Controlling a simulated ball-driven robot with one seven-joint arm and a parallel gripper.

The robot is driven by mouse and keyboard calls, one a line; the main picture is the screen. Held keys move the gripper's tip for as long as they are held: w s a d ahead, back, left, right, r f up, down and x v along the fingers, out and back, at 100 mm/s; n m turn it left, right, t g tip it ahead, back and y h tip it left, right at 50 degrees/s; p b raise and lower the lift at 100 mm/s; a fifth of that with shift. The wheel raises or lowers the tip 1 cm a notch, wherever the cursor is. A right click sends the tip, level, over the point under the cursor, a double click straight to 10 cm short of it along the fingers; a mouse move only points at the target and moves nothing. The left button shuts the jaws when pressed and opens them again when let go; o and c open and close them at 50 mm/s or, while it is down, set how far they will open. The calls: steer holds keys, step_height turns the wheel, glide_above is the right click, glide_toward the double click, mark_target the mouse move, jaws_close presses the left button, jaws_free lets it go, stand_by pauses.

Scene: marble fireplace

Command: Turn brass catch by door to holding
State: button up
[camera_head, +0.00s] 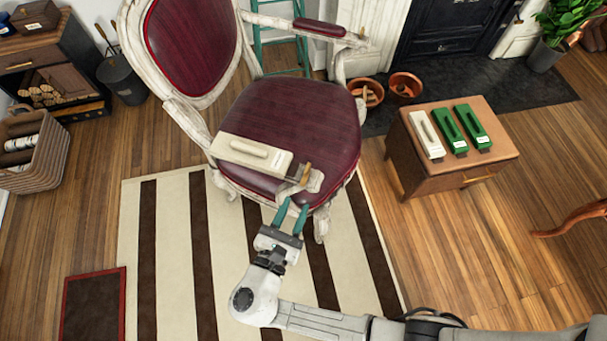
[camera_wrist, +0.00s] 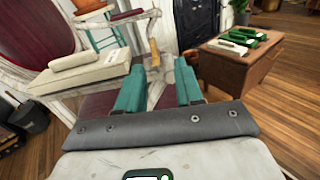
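My gripper (camera_head: 291,209) has two teal fingers, apart and with nothing clearly held, at the front of the burgundy chair (camera_head: 290,112). Just beyond the fingertips, a small tan-gold lever (camera_head: 306,173) stands on the pale end of the chair's near arm. In the wrist view the lever (camera_wrist: 154,52) stands upright, beyond the gap between the fingers (camera_wrist: 159,88). A similar tan piece (camera_head: 363,26) sits at the end of the far arm, nearer the black door (camera_head: 450,25). I cannot tell which one is the brass catch, or whether the fingers touch the near arm.
A cream block with a handle (camera_head: 252,156) lies along the near arm. A wooden cabinet (camera_head: 425,178) at right bears one cream and two green blocks. Two terracotta pots (camera_head: 405,86) stand by the hearth.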

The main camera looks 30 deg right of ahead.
mark_target(305, 174)
steer(key=shift+n+t, duration=0.4)
steer(key=x, duration=1)
steer(key=shift+w+a+p, duration=0.2)
steer(key=shift+w+p, duration=0.15)
steer(key=shift+w, duration=0.05)
steer(key=shift+c, duration=0.5)
jaws_close()
